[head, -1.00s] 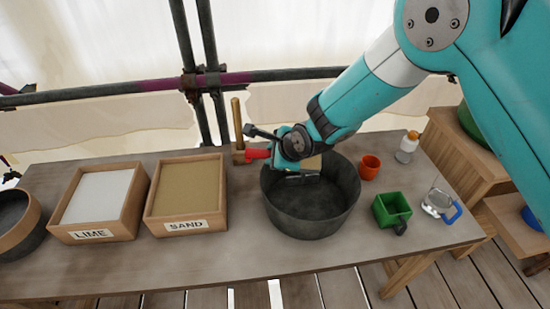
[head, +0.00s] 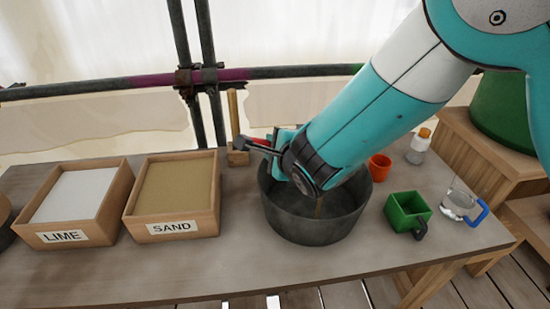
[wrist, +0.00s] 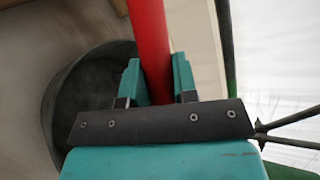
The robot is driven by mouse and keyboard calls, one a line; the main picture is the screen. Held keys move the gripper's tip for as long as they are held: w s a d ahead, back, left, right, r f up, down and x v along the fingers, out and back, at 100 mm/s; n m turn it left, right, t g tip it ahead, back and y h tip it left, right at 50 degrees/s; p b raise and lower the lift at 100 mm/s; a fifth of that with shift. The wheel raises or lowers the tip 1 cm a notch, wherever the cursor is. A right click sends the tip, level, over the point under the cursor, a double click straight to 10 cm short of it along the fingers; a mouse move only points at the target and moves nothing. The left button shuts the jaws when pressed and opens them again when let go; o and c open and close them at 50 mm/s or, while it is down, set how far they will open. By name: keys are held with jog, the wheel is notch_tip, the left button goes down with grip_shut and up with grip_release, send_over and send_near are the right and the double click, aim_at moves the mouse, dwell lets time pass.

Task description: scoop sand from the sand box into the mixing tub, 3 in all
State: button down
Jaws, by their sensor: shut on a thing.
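My gripper (wrist: 157,78) is shut on a red handle (wrist: 150,40), seen in the wrist view. A bit of the red also shows in the head view (head: 259,141). The tool's far end is hidden behind my arm. The dark mixing tub (head: 285,218) stands at the table's middle, under my wrist. The sand box (head: 172,190), labelled SAND, stands left of the tub, filled with tan sand.
The lime box (head: 75,205) stands left of the sand box. Right of the tub are an orange cup (head: 379,167), a green square scoop (head: 408,211), a jug with blue handle (head: 461,203) and a bottle (head: 420,147). A wooden upright (head: 235,125) stands behind. Scaffold poles cross the back.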

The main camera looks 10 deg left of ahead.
jog(key=shift+s+f+t+y+b, duration=0.2)
jog(key=shift+t+b, duration=0.75)
jog(key=shift+b, duration=3.25)
jog(key=shift+s+f+t+y+b, duration=0.2)
jog(key=shift+t+b, duration=0.75)
jog(key=shift+b, duration=3.2)
jog(key=shift+r+t+b, duration=0.2)
jog(key=shift+t+b, duration=0.1)
jog(key=shift+b, duration=1)
jog(key=shift+r+p, duration=0.15)
jog(key=shift+p, duration=0.35)
jog(key=shift+w+r+p, duration=0.1)
jog(key=shift+r+p, duration=0.1)
jog(key=shift+p, duration=1)
jog(key=shift+r+g+p, duration=0.1)
jog(key=shift+g+p, duration=0.4)
jog(key=shift+p, duration=0.7)
jog(key=g+p, duration=0.1)
jog(key=p, duration=0.5)
jog(key=shift+w+h, duration=0.15)
jog(key=shift+h, duration=0.15)
jog(key=shift+f+g+p, duration=0.2)
jog(key=shift+g+p, duration=0.3)
jog(key=shift+p, duration=0.65)
